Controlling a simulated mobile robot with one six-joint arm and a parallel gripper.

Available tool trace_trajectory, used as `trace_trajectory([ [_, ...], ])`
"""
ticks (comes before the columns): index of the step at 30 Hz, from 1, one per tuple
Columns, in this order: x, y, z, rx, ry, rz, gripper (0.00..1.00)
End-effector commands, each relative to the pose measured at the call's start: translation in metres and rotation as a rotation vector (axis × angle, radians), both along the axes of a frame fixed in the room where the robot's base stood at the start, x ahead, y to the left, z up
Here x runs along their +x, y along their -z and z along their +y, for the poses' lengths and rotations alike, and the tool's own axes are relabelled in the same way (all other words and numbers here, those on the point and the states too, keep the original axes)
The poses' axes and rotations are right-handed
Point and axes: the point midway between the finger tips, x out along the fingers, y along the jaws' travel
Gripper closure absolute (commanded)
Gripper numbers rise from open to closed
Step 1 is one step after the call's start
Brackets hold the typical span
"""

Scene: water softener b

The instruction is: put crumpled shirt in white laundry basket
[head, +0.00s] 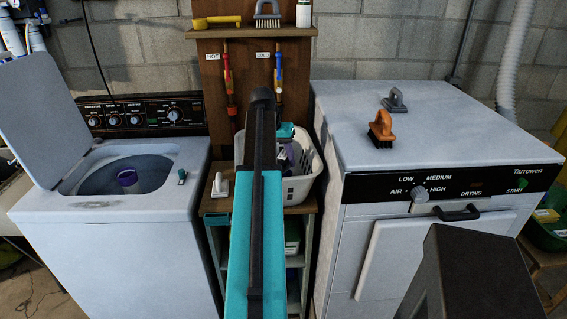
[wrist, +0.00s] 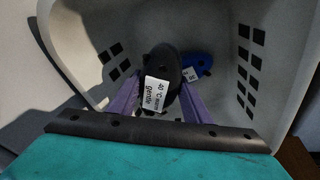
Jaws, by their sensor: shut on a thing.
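The white laundry basket (head: 298,188) stands on the wooden shelf unit between the two machines, partly hidden by my arm. The wrist view looks down into the basket (wrist: 225,105). My gripper (wrist: 158,82) has purple fingers and is shut on a dark cloth bundle, which looks like the crumpled shirt (wrist: 161,65). Its white tag reads "40 °C warm gentle". The shirt is over the basket's inside, within its walls; whether it touches the bottom I cannot tell. In the head view my gripper (head: 284,155) shows at the basket, and the shirt is hidden.
A blue item (wrist: 197,65) with a white tag lies in the basket. The open-lidded washer (head: 125,240) is at left and the dryer (head: 430,130) at right, with an orange brush (head: 381,127) and grey brush (head: 394,99). A small shelf (head: 250,32) hangs above the basket.

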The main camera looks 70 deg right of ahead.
Motion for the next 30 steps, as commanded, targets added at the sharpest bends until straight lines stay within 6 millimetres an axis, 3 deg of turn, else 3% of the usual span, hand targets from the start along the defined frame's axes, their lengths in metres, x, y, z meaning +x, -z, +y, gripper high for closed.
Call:
trace_trajectory([
  [8,-0.001,0.022,0.000,0.000,0.001,0.000,0.82],
  [30,-0.001,0.032,0.000,0.000,0.002,0.000,0.82],
])
